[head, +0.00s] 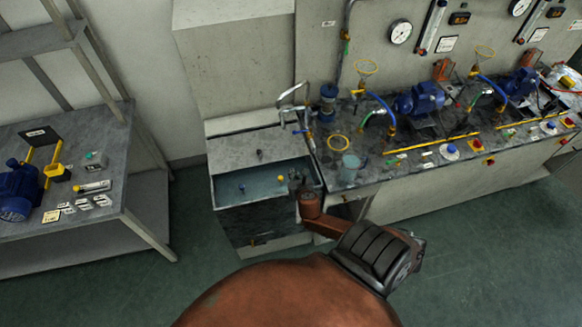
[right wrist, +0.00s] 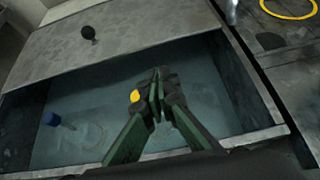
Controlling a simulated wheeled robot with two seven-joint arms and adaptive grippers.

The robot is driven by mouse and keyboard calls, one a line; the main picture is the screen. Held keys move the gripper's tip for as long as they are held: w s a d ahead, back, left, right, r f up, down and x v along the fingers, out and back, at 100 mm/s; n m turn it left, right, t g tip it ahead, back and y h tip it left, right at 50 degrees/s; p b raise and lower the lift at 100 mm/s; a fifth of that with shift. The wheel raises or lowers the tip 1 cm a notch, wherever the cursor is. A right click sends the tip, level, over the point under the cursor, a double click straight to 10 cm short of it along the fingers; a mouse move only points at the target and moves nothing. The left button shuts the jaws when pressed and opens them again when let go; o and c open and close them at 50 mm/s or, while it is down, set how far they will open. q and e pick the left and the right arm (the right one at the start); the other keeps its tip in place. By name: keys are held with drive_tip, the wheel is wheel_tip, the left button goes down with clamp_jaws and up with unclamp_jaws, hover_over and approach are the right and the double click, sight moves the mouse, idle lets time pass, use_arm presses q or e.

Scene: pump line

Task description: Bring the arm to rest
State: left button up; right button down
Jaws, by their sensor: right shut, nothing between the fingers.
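My right arm comes up from the bottom of the head view. Its gripper (head: 297,182) is over the right part of a water-filled sink (head: 228,188). In the right wrist view the right gripper (right wrist: 160,75) is shut, its fingertips together with nothing between them. A small yellow thing (right wrist: 135,96) shows just beside the fingers, and a blue-topped thing (right wrist: 50,119) is at the left of the basin. I cannot tell how high the fingertips are above the water. My left gripper is not in view.
A bench (head: 345,178) with blue pumps (head: 420,99), hoses and a clear beaker (head: 349,166) adjoins the sink on the right. A tap (head: 293,95) stands behind the basin. A grey table (head: 110,192) with a pump and small parts is at left. The floor between is clear.

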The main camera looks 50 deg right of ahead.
drive_tip(key=v, duration=0.5)
drive_tip(key=shift+s+a+r, duration=0.1)
drive_tip(key=shift+a+r, duration=0.1)
drive_tip(key=shift+a, duration=0.2)
